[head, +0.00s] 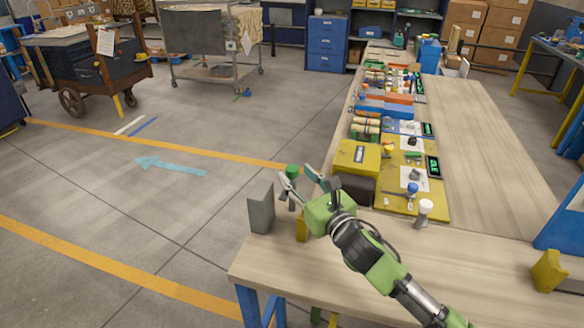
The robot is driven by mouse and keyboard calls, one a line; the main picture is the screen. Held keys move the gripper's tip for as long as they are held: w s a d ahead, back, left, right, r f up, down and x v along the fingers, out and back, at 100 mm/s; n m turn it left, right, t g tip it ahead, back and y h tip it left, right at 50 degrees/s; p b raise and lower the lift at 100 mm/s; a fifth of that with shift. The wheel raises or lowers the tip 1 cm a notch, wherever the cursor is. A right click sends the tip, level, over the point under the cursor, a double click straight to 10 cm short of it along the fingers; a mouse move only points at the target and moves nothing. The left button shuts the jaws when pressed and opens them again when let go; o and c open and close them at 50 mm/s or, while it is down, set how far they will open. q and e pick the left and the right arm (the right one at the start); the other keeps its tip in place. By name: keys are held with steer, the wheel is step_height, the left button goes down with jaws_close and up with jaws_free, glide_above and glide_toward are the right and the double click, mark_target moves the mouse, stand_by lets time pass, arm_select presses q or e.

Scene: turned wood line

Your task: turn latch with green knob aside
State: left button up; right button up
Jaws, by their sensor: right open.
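The green knob (292,170) shows at the near left end of the long wooden bench, close to a grey upright block (261,208). It tops a short grey post, partly hidden by my right gripper; how the latch is turned cannot be made out. My right gripper (301,178) is open, its fingers spread just right of the green knob and partly in front of it. I cannot tell whether a finger touches the knob. My left gripper is not in view.
A white knob (425,206) and a blue knob (412,188) stand to the right. A yellow box (357,157) lies just behind my gripper. Several trays and parts line the bench further back. The bench top (490,150) at the right is clear.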

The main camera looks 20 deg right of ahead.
mark_target(296, 175)
steer(key=shift+w+a+r, duration=0.1)
steer(key=shift+w+a, duration=0.05)
steer(key=shift+w, duration=0.45)
steer(key=shift+w+a, duration=0.1)
steer(key=shift+w, duration=0.45)
steer(key=shift+w+a, duration=0.1)
steer(key=shift+w, duration=0.35)
jaws_close()
